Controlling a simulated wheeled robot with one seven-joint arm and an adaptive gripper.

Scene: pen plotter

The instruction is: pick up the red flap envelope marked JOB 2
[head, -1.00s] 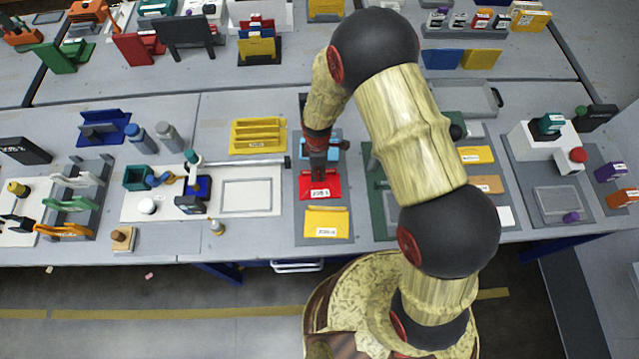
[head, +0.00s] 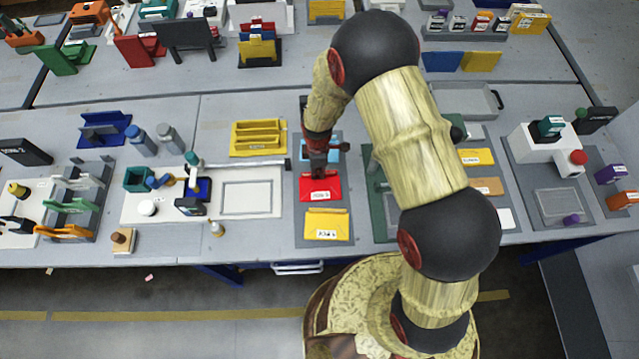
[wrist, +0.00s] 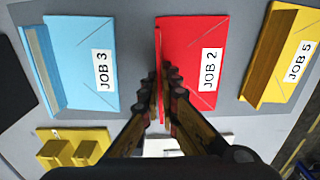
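The red flap envelope marked JOB 2 (head: 320,186) lies flat on a grey board on the bench. In the wrist view the red envelope (wrist: 192,50) has a thin upright flap along its left edge. My gripper (wrist: 161,82) has one finger on each side of that flap. The fingertips are close together and look shut on it, though the contact is partly hidden by the fingers. In the head view my gripper (head: 318,172) is at the far edge of the red envelope, which shows no clear lift off the board.
The blue JOB 3 envelope (wrist: 85,60) and yellow JOB 5 envelope (wrist: 285,50) lie on either side in the wrist view. A yellow slotted holder (head: 258,138) stands left of the board in the head view. A green fixture (head: 379,205) is close on the right.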

